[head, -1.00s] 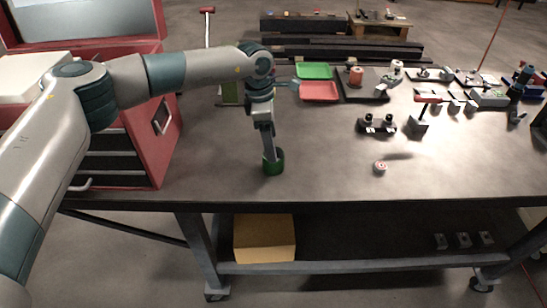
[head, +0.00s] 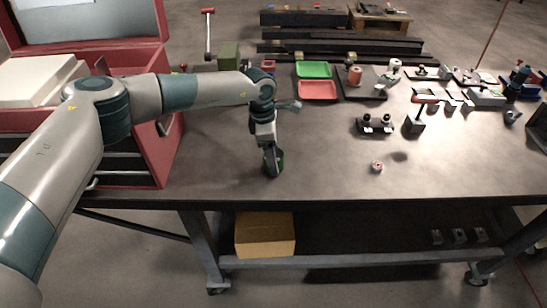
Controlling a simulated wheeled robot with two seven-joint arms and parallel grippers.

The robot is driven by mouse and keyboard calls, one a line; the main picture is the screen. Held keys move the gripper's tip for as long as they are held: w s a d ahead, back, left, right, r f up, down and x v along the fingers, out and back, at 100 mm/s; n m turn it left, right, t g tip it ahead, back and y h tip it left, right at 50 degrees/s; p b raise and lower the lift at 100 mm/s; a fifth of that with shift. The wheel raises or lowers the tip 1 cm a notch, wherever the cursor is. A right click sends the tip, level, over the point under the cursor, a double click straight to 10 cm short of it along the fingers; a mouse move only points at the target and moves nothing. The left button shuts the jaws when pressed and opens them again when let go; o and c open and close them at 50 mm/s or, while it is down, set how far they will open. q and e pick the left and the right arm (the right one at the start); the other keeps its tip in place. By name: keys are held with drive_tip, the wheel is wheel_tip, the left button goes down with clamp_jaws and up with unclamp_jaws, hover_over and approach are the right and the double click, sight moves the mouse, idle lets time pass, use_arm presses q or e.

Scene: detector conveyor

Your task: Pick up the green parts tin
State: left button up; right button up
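The tin appears to be on the bench top. My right gripper is not in view.
A red tool chest (head: 160,120) stands on the left under my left arm. Green (head: 314,70) and red (head: 317,90) trays lie behind the tin. A small red-and-white round part (head: 377,166) lies to the right. The front middle of the bench is mostly clear.

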use_arm(q)
drive_tip(key=shift+d+f, duration=0.1)
drive_tip(key=shift+f, duration=0.6)
drive_tip(key=shift+c, duration=0.9)
drive_tip(key=c, duration=1)
drive_tip(key=shift+o, duration=0.2)
drive_tip(key=shift+r, duration=0.1)
